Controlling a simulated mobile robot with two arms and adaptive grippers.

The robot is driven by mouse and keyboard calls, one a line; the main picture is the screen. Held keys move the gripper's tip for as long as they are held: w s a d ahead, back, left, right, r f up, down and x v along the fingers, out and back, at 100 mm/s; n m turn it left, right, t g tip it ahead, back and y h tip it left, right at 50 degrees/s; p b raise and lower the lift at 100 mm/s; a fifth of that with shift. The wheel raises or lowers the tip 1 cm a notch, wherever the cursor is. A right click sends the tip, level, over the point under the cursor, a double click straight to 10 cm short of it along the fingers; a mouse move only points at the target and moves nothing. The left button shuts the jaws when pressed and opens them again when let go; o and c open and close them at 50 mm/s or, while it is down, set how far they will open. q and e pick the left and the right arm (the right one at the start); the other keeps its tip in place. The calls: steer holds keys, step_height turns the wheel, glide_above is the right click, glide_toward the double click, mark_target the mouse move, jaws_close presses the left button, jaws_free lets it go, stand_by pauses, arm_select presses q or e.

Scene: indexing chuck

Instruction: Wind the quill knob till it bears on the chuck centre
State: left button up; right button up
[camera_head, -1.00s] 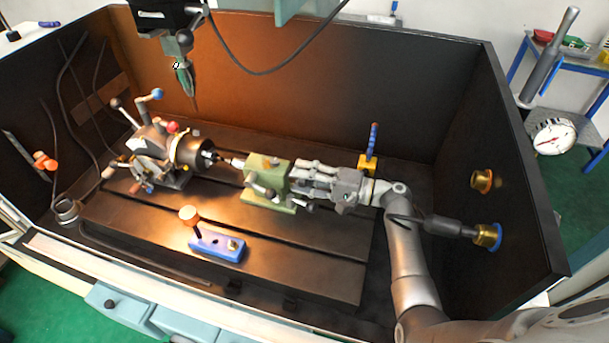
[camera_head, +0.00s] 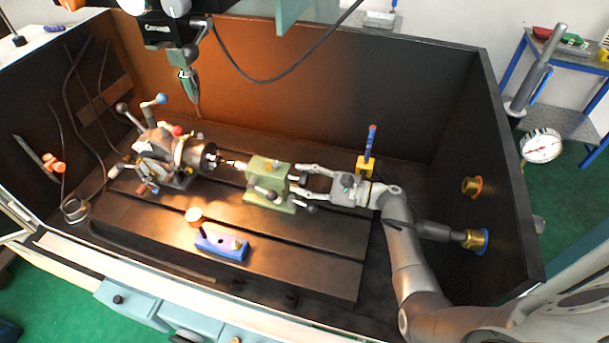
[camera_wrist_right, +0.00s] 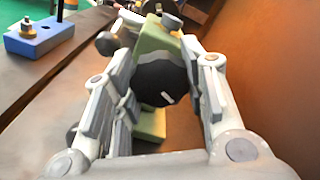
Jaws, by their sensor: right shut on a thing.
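The green tailstock (camera_head: 262,188) stands on the dark slotted bed, with its thin quill point (camera_head: 236,164) facing the chuck (camera_head: 196,154) on the left. The head view is too small to tell whether the point touches the chuck centre. The black quill knob (camera_wrist_right: 160,82), with a white mark on its face, shows in the right wrist view at the tailstock's near end. My right gripper (camera_head: 303,182) comes from the right and is shut on the knob, one finger on each side; its fingers also show in the right wrist view (camera_wrist_right: 163,92). My left gripper is not in view.
A blue block (camera_head: 222,246) with an orange-topped pin lies in front of the tailstock. A yellow block with a blue handle (camera_head: 369,150) stands behind my right wrist. A spindle tool (camera_head: 189,82) hangs above the chuck. Dark enclosure walls (camera_head: 420,90) surround the bed.

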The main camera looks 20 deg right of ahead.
mark_target(305, 175)
steer(key=m+p, duration=0.3)
steer(key=m, duration=0.3)
steer(key=shift+r+m, duration=0.1)
steer(key=shift+m, duration=0.2)
steer(key=m+p, duration=0.2)
steer(key=m, duration=0.1)
steer(key=shift+m, duration=0.3)
steer(key=shift+s+f+m, duration=0.15)
steer(key=shift+f+m, duration=0.15)
steer(key=shift+m, duration=0.1)
steer(key=o, duration=1)
steer(key=shift+o, duration=0.2)
steer(key=shift+r, duration=5.1)
steer(key=shift+f, duration=0.1)
